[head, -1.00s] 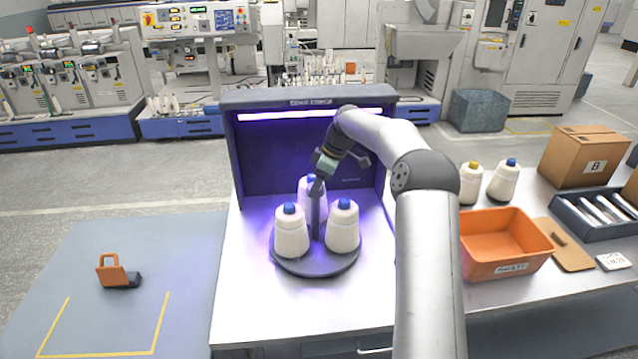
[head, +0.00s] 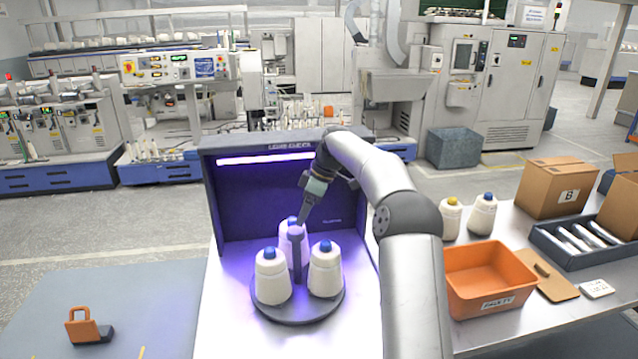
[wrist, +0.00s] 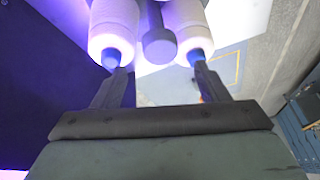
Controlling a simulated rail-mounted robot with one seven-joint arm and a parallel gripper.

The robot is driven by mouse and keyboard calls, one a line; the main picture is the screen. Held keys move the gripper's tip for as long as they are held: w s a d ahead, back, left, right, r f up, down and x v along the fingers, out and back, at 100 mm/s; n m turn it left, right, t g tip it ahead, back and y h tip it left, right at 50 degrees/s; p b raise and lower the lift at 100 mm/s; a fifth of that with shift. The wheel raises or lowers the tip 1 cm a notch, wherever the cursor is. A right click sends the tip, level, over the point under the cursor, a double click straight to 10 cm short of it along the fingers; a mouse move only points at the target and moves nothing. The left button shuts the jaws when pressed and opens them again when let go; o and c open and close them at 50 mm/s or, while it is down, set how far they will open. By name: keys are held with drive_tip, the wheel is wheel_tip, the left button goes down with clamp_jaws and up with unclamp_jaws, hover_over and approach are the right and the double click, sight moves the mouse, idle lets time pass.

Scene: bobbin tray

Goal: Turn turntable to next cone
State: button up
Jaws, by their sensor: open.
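A round dark turntable (head: 305,316) stands on the white table in front of a dark booth. It carries three upright white cones with blue tips: left (head: 272,280), right (head: 325,275) and rear (head: 292,243). A grey post (head: 296,262) with a knob rises from its middle, between the cones. My gripper (head: 301,224) is just above the post, pointing down. In the wrist view my gripper (wrist: 160,78) is open and empty, with the post's knob (wrist: 159,47) ahead between the fingers and a cone beyond each fingertip. Whether anything touches is unclear.
The booth (head: 265,190) with a lit purple-white strip stands behind the turntable. To the right are an orange bin (head: 488,285), two loose cones, a cardboard box (head: 552,188) and a dark tray (head: 580,248). The white tabletop left of the turntable is clear.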

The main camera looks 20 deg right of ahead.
drive_tip(key=p+v, duration=0.1)
drive_tip(key=v, duration=1)
drive_tip(key=shift+r, duration=0.1)
drive_tip(key=s+a+m+h, duration=0.3)
drive_tip(key=s+a+m, duration=0.1)
drive_tip(key=s+a, duration=0.75)
drive_tip(key=s+f+m, duration=0.3)
drive_tip(key=s+f, duration=0.2)
drive_tip(key=s, duration=0.5)
drive_tip(key=s+f+m+h+b, duration=0.1)
drive_tip(key=s+f, duration=0.4)
drive_tip(key=s, duration=0.6)
drive_tip(key=s+f+m, duration=0.4)
drive_tip(key=s+f, duration=0.1)
drive_tip(key=s, duration=0.6)
drive_tip(key=shift+a+m+b, duration=0.3)
drive_tip(key=shift+a+b, duration=0.05)
drive_tip(key=shift+b, duration=0.05)
